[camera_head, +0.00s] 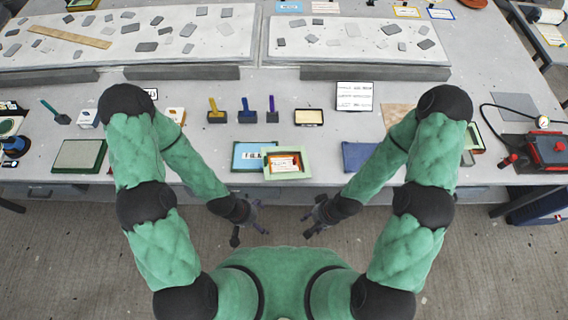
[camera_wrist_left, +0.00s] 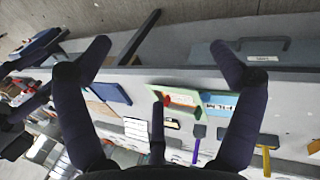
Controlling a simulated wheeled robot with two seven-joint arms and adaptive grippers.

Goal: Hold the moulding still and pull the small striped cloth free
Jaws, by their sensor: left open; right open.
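A pale green moulding (camera_head: 307,153), shaped like a shallow frame, lies near the table's front edge at the middle. A small white and orange piece (camera_head: 285,163) lies inside it; it may be the striped cloth, but its stripes are too small to make out. The moulding also shows in the left wrist view (camera_wrist_left: 188,91), beyond the fingers. My left gripper (camera_head: 249,228) is open and empty, off the table's front edge, below and left of the moulding. My right gripper (camera_head: 309,222) is open and empty, below and right of the moulding.
A blue card (camera_head: 243,156) marked FILM lies at the moulding's left, and a dark blue flat piece (camera_head: 360,157) at its right. Several brushes or rollers (camera_head: 246,115) stand behind. A red machine (camera_head: 546,151) with a black cord sits at the far right.

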